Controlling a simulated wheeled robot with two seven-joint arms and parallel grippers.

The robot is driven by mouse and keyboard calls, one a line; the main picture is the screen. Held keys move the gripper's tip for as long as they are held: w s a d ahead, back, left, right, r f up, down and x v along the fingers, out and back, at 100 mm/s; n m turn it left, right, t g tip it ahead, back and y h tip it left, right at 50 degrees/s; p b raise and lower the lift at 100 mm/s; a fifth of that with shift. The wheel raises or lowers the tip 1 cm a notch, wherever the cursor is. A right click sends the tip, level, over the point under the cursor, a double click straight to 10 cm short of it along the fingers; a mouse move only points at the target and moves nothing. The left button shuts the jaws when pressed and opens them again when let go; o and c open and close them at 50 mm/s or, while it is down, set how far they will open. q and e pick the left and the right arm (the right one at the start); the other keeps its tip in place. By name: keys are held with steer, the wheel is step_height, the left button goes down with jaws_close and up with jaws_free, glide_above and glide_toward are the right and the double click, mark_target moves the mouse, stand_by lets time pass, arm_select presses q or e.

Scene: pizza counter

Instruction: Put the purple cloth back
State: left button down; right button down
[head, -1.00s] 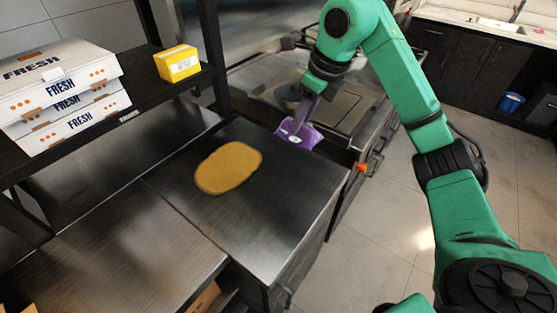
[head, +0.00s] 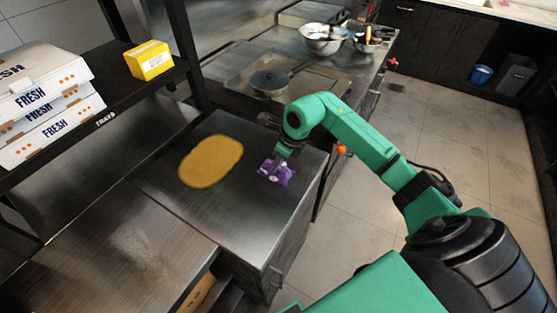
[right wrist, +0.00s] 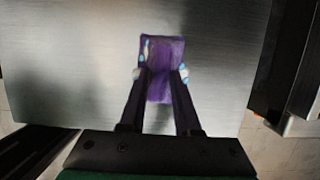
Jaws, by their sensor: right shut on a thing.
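The purple cloth (head: 277,172) is at the right part of the steel counter top (head: 225,212) in the head view. My right gripper (head: 275,166) is shut on it from above. In the right wrist view the cloth (right wrist: 162,60) shows between and beyond the two dark fingers of my right gripper (right wrist: 160,76), over bare steel. I cannot tell whether the cloth touches the counter. A flat tan oval (head: 211,161) lies on the counter to the left of the cloth. My left gripper is not in view.
A shelf at the left holds stacked pizza boxes (head: 45,95) and a yellow box (head: 149,60). A stove with a dark pan (head: 270,82) stands behind the counter. Metal bowls (head: 324,40) sit farther back. The counter's front part is clear.

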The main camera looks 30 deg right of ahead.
steer(key=shift+f, duration=0.1)
steer(key=c, duration=0.7)
jaws_free()
steer(key=shift+c, duration=0.2)
steer(key=shift+o, duration=0.6)
steer(key=shift+w, duration=0.1)
arm_select(q)
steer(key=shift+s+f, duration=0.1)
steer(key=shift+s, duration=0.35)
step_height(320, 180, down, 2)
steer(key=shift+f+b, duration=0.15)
steer(key=shift+b, duration=1.05)
arm_select(e)
steer(key=v, duration=1.2)
